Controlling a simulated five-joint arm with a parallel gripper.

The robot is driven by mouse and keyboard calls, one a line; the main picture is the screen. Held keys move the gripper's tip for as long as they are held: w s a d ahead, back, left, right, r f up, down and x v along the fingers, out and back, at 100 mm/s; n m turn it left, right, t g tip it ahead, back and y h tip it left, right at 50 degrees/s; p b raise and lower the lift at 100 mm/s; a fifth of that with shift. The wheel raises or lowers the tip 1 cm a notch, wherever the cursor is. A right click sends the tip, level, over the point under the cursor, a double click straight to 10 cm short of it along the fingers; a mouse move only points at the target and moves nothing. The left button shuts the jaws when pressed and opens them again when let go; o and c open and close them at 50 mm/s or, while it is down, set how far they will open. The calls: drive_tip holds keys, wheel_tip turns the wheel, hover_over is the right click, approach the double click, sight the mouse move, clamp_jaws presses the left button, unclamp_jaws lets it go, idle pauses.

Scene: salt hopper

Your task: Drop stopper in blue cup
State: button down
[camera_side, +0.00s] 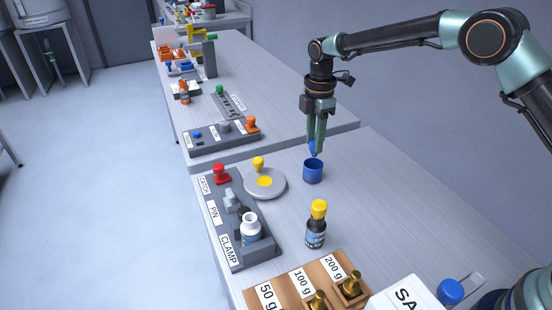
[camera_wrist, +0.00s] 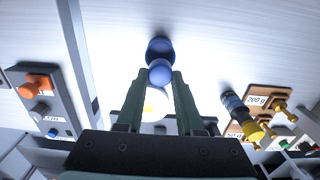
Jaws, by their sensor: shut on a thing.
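My gripper (camera_side: 316,143) points down over the table and is shut on a small blue stopper (camera_side: 312,148). The stopper also shows between the fingertips in the wrist view (camera_wrist: 160,72). The blue cup (camera_side: 313,172) stands upright on the table just below the stopper in the side view. In the wrist view the cup (camera_wrist: 159,45) shows just beyond the stopper, which overlaps its near edge. The stopper appears to be above the cup's rim; I cannot tell the exact gap. The cup's inside is mostly hidden.
A round grey plate (camera_side: 275,190) with a yellow knob lies left of the cup. A dark yellow-capped bottle (camera_side: 316,232) stands in front. The clamp panel (camera_side: 249,259) holds a white bottle (camera_side: 250,230). The weight rack (camera_side: 284,284) is nearer. The table right of the cup is clear.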

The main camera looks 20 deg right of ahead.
sight(313, 153)
drive_tip(key=shift+f, duration=2.35)
drive_tip(key=shift+c, duration=2.3)
unclamp_jaws()
drive_tip(key=shift+r, duration=0.1)
drive_tip(key=shift+r, duration=3.45)
